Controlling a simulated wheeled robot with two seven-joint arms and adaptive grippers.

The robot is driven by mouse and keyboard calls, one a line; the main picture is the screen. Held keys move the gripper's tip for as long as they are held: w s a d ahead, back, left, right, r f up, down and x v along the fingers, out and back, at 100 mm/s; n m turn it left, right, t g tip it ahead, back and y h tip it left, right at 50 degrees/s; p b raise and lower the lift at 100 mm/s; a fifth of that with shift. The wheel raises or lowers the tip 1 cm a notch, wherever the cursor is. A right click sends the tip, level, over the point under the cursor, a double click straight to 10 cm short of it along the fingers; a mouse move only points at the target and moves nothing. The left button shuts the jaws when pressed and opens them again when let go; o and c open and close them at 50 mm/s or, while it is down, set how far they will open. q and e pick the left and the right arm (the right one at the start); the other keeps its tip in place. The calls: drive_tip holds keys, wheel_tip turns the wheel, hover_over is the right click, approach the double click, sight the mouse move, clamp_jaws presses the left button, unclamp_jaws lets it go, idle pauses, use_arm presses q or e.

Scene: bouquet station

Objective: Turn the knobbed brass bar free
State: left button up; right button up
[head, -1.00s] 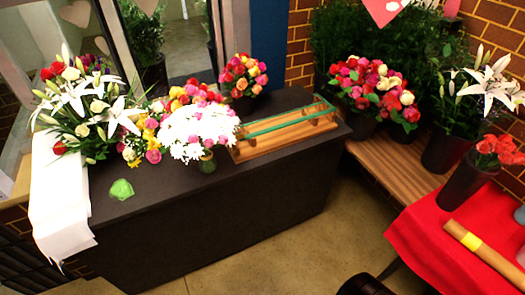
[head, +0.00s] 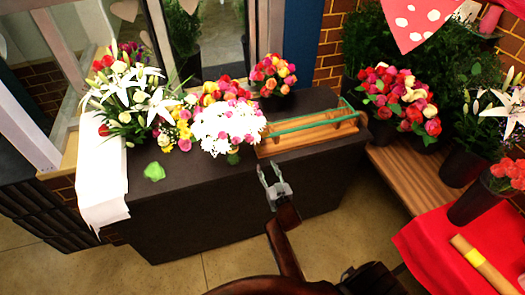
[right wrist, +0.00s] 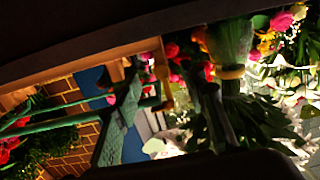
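A wooden rack (head: 312,142) with a green rail (head: 310,123) along its top lies on the dark counter. In the right wrist view a short brass-coloured bar (right wrist: 165,75) hangs from the wooden edge and shows between my fingers; I cannot tell how far it is from them. No brass bar can be made out in the head view. My right gripper (head: 270,174) is open and empty, at the counter's front side near the rack's left end. Its fingers also show in the right wrist view (right wrist: 168,118). My left gripper is not in view.
White flowers (head: 226,127) and other bouquets stand left of the rack. A crumpled green piece (head: 154,171) and a white cloth (head: 103,185) lie at the counter's left. A red-covered table (head: 440,245) is at right. The floor between is clear.

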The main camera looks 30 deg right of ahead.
sight(261, 150)
drive_tip(key=w, duration=0.2)
drive_tip(key=w+d+r, duration=0.1)
drive_tip(key=w, duration=0.1)
drive_tip(key=w+r, duration=0.1)
drive_tip(key=w, duration=0.1)
drive_tip(key=shift+w+d, duration=0.1)
drive_tip(key=shift+d, duration=0.25)
drive_tip(key=shift+w+d, duration=0.15)
drive_tip(key=shift+w, duration=0.2)
drive_tip(key=shift+w+d, duration=0.1)
drive_tip(key=shift+w, duration=0.35)
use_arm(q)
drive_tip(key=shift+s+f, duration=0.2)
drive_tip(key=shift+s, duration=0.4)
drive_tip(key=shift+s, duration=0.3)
use_arm(e)
clamp_jaws()
